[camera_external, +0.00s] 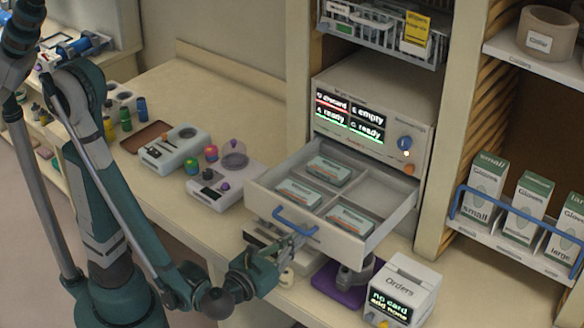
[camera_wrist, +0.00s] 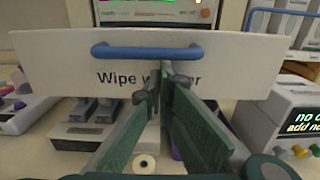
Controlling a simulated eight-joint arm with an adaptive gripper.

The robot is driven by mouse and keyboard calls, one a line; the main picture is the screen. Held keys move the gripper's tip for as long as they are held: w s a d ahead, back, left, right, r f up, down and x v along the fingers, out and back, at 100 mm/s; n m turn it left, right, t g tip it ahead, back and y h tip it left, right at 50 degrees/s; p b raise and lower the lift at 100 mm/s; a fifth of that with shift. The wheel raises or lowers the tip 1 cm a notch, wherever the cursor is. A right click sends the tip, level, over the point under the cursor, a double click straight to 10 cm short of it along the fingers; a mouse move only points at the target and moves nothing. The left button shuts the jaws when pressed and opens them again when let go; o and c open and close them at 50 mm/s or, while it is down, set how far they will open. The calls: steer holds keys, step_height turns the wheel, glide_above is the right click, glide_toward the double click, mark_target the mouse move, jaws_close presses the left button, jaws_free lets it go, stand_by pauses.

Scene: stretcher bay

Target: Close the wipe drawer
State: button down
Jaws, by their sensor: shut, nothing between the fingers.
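The wipe drawer (camera_external: 385,236) is pulled out from the white cabinet in the external view. It is divided into compartments, and several green-and-white packs lie in it. Its blue handle (camera_external: 290,222) is on the front panel. In the wrist view the drawer front (camera_wrist: 245,62) faces me, with the handle (camera_wrist: 150,52) along its upper part and lettering partly hidden by my fingers. My gripper (camera_external: 298,238) is shut and empty, just before the drawer front and below the handle. In the wrist view my gripper (camera_wrist: 155,78) overlaps the front; I cannot tell whether it touches.
The white cabinet (camera_external: 335,85) has a lit screen above the drawer. An Orders box (camera_external: 412,280) stands on the counter to the right, and a purple-based device (camera_external: 345,285) sits under the drawer. Devices with coloured knobs (camera_external: 215,180) stand to the left. Glove boxes (camera_external: 530,200) fill the right shelf.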

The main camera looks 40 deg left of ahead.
mark_target(359, 188)
steer(key=w+b, duration=0.2)
steer(key=w, duration=2.7)
steer(key=shift+w, duration=0.3)
steer(key=shift+r, duration=0.1)
steer(key=shift+s+p, duration=0.95)
steer(key=shift+s, duration=6.15)
